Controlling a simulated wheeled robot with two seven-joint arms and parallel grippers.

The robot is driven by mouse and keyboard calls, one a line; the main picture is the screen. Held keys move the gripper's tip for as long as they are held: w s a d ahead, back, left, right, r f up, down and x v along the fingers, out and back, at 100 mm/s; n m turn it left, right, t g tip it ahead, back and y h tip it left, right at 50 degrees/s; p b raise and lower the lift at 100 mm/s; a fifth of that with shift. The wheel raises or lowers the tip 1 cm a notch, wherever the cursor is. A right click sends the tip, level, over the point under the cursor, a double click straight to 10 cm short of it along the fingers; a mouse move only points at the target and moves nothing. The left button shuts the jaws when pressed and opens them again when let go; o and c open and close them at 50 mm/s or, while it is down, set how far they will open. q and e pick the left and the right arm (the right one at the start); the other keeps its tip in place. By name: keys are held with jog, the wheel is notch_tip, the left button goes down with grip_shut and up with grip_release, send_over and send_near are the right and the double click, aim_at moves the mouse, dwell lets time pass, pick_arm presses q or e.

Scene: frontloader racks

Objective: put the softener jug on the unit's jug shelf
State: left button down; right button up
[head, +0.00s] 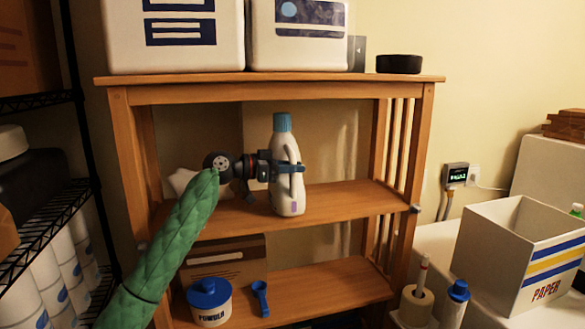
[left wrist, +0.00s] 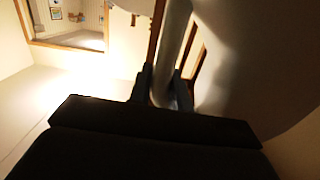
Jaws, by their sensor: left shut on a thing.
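The softener jug (head: 287,190) is a white bottle with a blue cap and a small purple mark low on its front. It stands upright at the middle shelf (head: 348,208) of the wooden unit; I cannot tell whether its base touches the board. My left gripper (head: 290,168) is shut on the jug around its middle, reaching in from the left. In the left wrist view the jug (left wrist: 173,50) is a dim pale shape between the two dark fingers (left wrist: 163,88). My right gripper is not in view.
Two large white containers (head: 175,40) and a black round thing (head: 399,64) stand on the unit's top. A powder tub (head: 209,303) and a blue scoop (head: 260,298) are on the lower shelf. A paper bin (head: 500,270) stands at right. The middle shelf is clear right of the jug.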

pick_arm(q)
jog(key=shift+f, duration=0.35)
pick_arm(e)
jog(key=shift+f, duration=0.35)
pick_arm(q)
jog(key=c, duration=1.5)
grip_release()
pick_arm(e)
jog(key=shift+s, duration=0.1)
pick_arm(q)
jog(key=shift+o, duration=0.2)
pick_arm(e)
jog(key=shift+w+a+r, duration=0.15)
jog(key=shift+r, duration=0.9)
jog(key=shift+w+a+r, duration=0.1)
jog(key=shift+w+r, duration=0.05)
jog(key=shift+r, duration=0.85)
pick_arm(q)
jog(key=shift+f+b, duration=0.4)
jog(key=shift+b, duration=0.15)
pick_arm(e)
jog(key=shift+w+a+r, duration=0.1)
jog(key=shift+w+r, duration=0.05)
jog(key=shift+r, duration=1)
